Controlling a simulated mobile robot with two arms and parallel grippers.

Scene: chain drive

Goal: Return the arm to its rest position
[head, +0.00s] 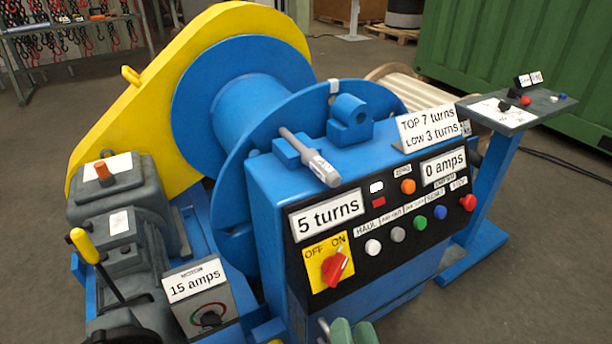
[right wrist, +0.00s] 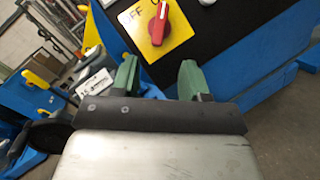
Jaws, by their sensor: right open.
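My right gripper (head: 352,331) shows only as green fingertips at the bottom edge of the head view, in front of the blue control console (head: 272,215). In the right wrist view, the right gripper (right wrist: 159,80) has its two green fingers apart with nothing between them. The red rotary switch (head: 337,267) on its yellow plate is beyond the fingers, apart from them, its handle slanted toward ON. It also shows in the right wrist view (right wrist: 159,22). The console displays read 5 turns (head: 330,213) and 0 amps (head: 443,168). My left gripper is out of view.
A blue drum (head: 230,90) and yellow chain guard (head: 125,115) stand behind the console. A yellow-handled lever (head: 84,246) and a 15 amps box (head: 197,290) are at left. A blue stand (head: 488,190) is at right. Floor at lower right is clear.

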